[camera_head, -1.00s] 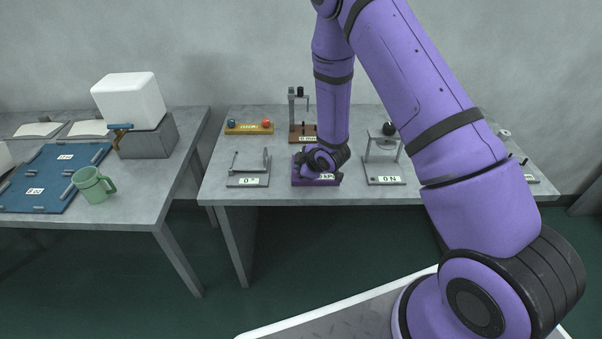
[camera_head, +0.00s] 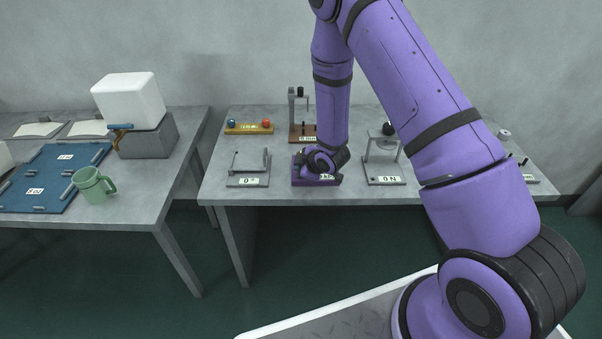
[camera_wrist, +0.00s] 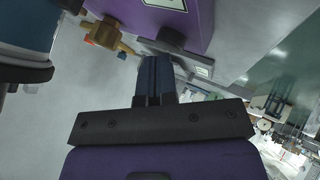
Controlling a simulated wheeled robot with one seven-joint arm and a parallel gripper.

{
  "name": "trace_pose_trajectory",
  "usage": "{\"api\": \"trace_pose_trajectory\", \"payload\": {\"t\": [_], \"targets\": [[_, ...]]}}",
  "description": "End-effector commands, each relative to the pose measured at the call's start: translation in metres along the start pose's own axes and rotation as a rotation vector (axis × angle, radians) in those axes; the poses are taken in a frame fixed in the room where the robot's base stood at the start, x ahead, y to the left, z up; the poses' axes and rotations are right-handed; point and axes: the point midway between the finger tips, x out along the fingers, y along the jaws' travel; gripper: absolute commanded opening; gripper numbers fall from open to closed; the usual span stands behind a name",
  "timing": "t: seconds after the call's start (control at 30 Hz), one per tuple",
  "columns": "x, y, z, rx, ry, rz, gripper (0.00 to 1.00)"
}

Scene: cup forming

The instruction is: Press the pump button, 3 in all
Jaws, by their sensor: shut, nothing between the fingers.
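A purple station (camera_head: 302,181) with a white label stands near the front edge of the right table, and my wrist is right over it. In the wrist view the purple body (camera_wrist: 195,18) and part of its label are at the top. My gripper (camera_wrist: 157,62) is shut and empty, its fingertips close to a dark, flat part (camera_wrist: 174,43) on the station. I cannot tell whether they touch it, or whether that part is the pump button. In the head view my wrist hides the fingertips and the station's top.
Labelled stations flank it: a grey one (camera_head: 247,181) to the left and another (camera_head: 385,181) to the right. A brown stand (camera_head: 302,139) and a yellow block (camera_head: 248,129) are behind. The left table has a green mug (camera_head: 92,186) and a blue board (camera_head: 45,178).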

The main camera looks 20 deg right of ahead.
Motion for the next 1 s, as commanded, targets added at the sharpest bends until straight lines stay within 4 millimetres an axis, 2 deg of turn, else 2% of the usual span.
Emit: {"api": "trace_pose_trajectory", "payload": {"t": [0.67, 1.0], "targets": [[0.0029, -0.0024, 0.0024, 0.000, 0.000, -0.001, 0.00], [-0.0055, 0.0037, -0.0037, 0.000, 0.000, 0.000, 0.00]]}}
